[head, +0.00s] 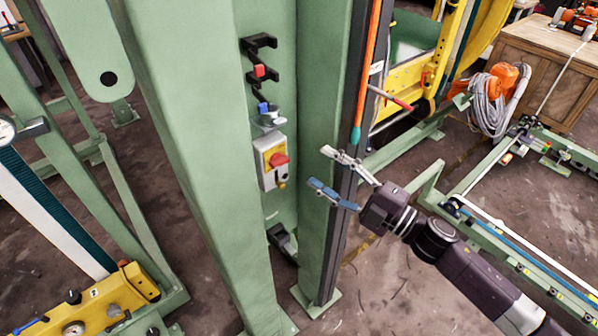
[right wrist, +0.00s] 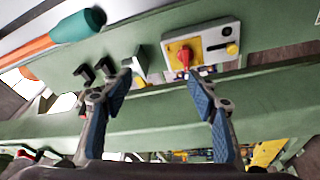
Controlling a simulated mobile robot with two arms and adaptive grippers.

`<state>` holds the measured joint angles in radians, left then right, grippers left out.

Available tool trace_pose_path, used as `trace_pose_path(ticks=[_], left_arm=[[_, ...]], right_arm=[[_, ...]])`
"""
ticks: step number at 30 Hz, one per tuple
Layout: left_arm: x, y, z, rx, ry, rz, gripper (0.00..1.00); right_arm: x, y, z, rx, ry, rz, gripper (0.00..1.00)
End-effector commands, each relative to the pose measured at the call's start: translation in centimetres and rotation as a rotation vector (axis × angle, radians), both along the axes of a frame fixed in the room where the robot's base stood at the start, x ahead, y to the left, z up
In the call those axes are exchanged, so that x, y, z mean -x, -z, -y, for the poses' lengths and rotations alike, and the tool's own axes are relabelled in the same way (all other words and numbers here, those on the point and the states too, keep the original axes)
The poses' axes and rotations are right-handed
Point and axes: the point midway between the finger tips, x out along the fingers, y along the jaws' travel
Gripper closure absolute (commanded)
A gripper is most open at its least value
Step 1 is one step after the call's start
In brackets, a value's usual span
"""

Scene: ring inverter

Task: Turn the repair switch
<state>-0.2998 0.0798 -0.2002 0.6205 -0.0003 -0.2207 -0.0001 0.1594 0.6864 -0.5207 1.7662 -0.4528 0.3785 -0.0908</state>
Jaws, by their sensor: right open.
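The repair switch (head: 279,160) is a red rotary knob on a yellow plate, set in a grey box (head: 266,183) on the green machine panel. In the right wrist view the red knob (right wrist: 185,57) shows beyond the fingers, with the grey box (right wrist: 235,30) around it. My right gripper (head: 333,170) is open and empty. In the head view it is to the right of the switch box, in front of the right green post, apart from the knob. Its open fingers (right wrist: 160,95) also show in the right wrist view. My left gripper is not in view.
Above the switch are a blue-topped fitting (head: 266,114) and black brackets with a red block (head: 259,71). Green posts (head: 205,150) flank the recessed panel on both sides. An orange and teal rod (head: 366,75) runs along the right post. A yellow-framed machine (head: 420,75) stands behind.

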Motion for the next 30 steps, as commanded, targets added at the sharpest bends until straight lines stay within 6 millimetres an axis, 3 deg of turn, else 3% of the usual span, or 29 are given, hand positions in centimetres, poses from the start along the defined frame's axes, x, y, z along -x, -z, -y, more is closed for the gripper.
trace_pose_path(ticks=[4,9,15,22,30], left_arm=[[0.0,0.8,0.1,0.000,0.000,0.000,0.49],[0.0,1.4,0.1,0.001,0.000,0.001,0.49],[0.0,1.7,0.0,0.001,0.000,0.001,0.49],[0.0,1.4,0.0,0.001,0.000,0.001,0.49],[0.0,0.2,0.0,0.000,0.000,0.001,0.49]], right_arm=[[-0.8,-0.8,-0.2,-0.333,0.087,-0.270,0.46],[-0.5,0.6,-1.1,-0.646,0.128,-0.614,0.46],[0.9,2.4,-3.1,-0.852,0.118,-0.911,0.46],[0.8,2.7,-4.3,-0.903,0.108,-1.000,0.46],[-2.7,2.5,-6.8,-0.901,0.107,-0.995,0.46]])
